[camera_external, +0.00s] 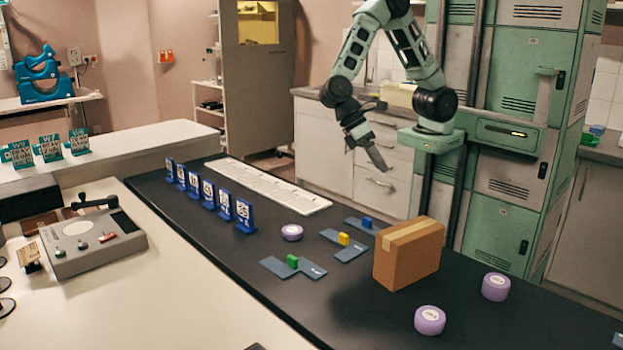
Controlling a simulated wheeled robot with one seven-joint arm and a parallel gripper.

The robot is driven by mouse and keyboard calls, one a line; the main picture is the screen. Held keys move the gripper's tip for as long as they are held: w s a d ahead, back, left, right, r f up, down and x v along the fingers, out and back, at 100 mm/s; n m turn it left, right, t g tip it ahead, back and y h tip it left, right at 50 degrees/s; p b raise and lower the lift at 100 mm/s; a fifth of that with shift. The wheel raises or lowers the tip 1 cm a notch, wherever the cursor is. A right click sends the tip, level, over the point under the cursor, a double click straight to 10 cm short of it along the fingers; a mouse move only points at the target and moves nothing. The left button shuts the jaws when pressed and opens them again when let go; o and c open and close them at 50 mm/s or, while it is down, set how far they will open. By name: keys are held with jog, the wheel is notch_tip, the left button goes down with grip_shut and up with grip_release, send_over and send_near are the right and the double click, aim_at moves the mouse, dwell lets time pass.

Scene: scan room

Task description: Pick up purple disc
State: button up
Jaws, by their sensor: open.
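One disc (292,232) lies near the row of blue number stands. A second disc (429,320) is at the front, below the cardboard box. A third disc (496,287) is right of the box. Each has a pale label on top. My gripper (367,158) is open and empty. It hangs in the air, pointing down, above and behind the table's far edge, apart from every disc.
A cardboard box (399,260) stands between the discs. Grey angled plates with a green block (292,261), a yellow block (343,239) and a blue block (367,222) lie left of it. Several blue stands (208,194) line the left, beside a white strip (262,187).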

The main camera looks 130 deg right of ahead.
jog(key=w+d+f+m+t+y+b, duration=0.1)
jog(key=w+d+f+m, duration=0.2)
jog(key=d, duration=0.3)
jog(key=w+d+f+m+t+y+b, duration=0.1)
jog(key=w+d+f+m+y, duration=0.15)
jog(key=d, duration=0.35)
jog(key=m+t+y+b, duration=0.2)
jog(key=m+t+b, duration=0.1)
jog(key=m+t, duration=0.55)
send_near(290, 226)
jog(key=shift+m+g, duration=0.6)
jog(key=shift+g, duration=0.15)
jog(key=w+a+p, duration=0.2)
jog(key=w+a, duration=0.1)
jog(key=shift+w+a+p, duration=0.15)
jog(key=shift+a+p, duration=0.05)
jog(key=shift+p, duration=0.2)
jog(key=x, duration=0.1)
jog(key=p+x, duration=0.1)
jog(key=x, duration=0.2)
jog(key=shift+s+a+f+p, duration=0.2)
jog(key=shift+s+f+p, duration=0.1)
jog(key=shift+f+p, duration=0.05)
jog(key=shift+w+a+f+h, duration=0.2)
jog(key=shift+a+f+h, duration=0.05)
jog(key=shift+a, duration=0.05)
jog(key=c, duration=1.1)
